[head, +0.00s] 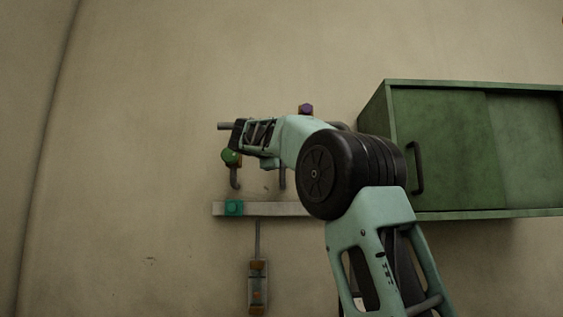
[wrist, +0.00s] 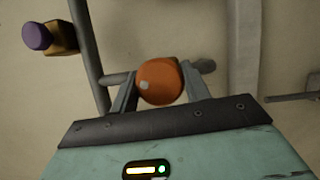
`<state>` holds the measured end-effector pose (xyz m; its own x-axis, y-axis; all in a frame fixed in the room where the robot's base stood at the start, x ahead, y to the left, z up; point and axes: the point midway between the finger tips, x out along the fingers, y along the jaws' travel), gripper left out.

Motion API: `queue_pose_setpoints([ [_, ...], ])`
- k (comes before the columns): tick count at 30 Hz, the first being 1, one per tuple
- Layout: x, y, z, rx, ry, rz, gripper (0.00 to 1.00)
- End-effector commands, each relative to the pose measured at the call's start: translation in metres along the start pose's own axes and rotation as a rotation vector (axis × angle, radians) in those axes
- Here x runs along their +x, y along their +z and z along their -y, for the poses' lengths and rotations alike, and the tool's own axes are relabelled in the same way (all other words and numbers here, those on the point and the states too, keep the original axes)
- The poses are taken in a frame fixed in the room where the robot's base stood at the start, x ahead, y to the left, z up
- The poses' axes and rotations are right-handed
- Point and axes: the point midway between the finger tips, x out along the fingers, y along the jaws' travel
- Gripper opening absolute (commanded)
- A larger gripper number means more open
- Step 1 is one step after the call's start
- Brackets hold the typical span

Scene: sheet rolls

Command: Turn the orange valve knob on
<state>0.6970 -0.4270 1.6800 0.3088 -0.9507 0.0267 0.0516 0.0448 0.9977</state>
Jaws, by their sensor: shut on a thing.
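The orange valve knob (wrist: 160,80) shows in the wrist view as a rounded orange knob with a small pale mark on its face. My gripper (wrist: 160,88) has one finger on each side of it and is shut on it. In the head view my gripper (head: 240,137) reaches to the pipe on the wall, and the orange knob is hidden behind my gripper and arm.
A green cabinet (head: 440,140) stands right.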

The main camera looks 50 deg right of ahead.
Motion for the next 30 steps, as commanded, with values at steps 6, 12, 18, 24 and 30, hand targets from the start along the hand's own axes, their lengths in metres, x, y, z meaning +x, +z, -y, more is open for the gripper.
queue_pose_setpoints([
  [6, -0.0007, -0.0015, 0.0019, -0.071, 0.028, -0.003, 0.24],
  [12, -0.0006, -0.0016, 0.0013, -0.094, 0.038, -0.004, 0.24],
  [18, -0.0005, -0.0016, 0.0011, -0.098, 0.039, -0.003, 0.24],
  [24, -0.0004, -0.0016, 0.0013, -0.099, 0.038, -0.003, 0.52],
  [30, -0.0002, -0.0011, 0.001, -0.097, 0.039, -0.002, 0.69],
])
